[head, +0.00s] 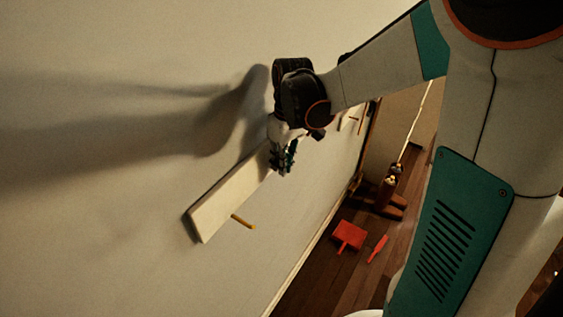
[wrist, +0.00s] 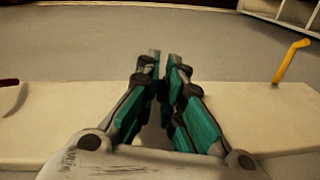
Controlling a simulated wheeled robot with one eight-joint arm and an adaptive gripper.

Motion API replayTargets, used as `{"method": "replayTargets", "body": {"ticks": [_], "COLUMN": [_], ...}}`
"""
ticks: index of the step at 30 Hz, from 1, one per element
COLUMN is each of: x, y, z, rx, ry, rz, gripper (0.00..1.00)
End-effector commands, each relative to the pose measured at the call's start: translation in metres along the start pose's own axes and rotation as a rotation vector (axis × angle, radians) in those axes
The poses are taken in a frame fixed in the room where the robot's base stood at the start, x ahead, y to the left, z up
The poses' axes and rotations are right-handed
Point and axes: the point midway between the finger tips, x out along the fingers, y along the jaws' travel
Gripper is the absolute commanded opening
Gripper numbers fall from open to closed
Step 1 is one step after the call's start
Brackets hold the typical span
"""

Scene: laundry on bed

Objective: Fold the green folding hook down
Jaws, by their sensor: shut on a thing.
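A cream wall board (head: 215,208) runs diagonally along the wall in the head view; it also spans the wrist view (wrist: 275,120). My gripper (head: 283,165) is at the board, and in the wrist view its teal and grey fingers (wrist: 160,62) are close together over the middle of the board. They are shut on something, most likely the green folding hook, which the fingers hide. I cannot make out the hook or its angle. A yellow hook (head: 243,221) sticks out from the board; it is at the right in the wrist view (wrist: 290,62).
A dark red hook (wrist: 8,83) is at the left edge of the wrist view. A red dustpan (head: 348,236) and a red brush-like thing (head: 378,248) lie on the wooden floor. A brown object (head: 388,190) stands farther back. Bare wall surrounds the board.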

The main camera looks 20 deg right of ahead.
Motion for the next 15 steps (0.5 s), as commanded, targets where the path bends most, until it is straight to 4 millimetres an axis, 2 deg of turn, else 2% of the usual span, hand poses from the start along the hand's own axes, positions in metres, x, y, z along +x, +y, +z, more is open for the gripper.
{"method": "replayTargets", "body": {"ticks": [8, 15], "x": [0.005, 0.015], "y": [0.003, 0.005], "z": [0.007, 0.015], "rx": [-0.009, -0.027], "ry": [0.149, 0.363], "rz": [-0.025, -0.062], "gripper": [0.0, 0.0]}}
